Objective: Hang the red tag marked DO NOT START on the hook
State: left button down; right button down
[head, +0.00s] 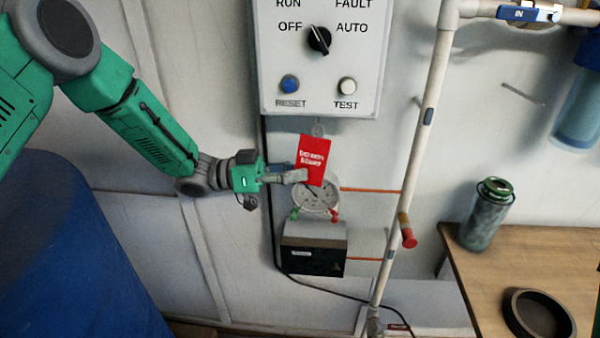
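The red tag (311,152) with white lettering, too small to read fully, stands nearly upright below the control box. A pale ring or loop (318,130) shows at its top, just under the box's lower edge. My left gripper (300,176) reaches in from the left and appears shut on the tag's lower edge, with a finger in front of it. A thin peg-like rod (522,93) sticks out from the wall at the right; I cannot tell whether it is the hook. My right gripper is not in view.
The control box (375,70) has a knob and buttons. A pressure gauge (316,198) sits behind the tag, above a dark box (313,262). A white vertical pipe (415,150) stands between the tag and the rod. A wooden table (465,275) holds a green-topped canister (486,215) and black dish (538,315).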

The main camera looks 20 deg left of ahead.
pick_arm(q)
jog(key=shift+a, duration=0.5)
jog(key=shift+d, duration=0.1)
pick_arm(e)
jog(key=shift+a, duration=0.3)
pick_arm(q)
jog(key=c, duration=1.6)
grip_release()
jog(key=shift+d, duration=0.25)
jog(key=shift+c, duration=0.2)
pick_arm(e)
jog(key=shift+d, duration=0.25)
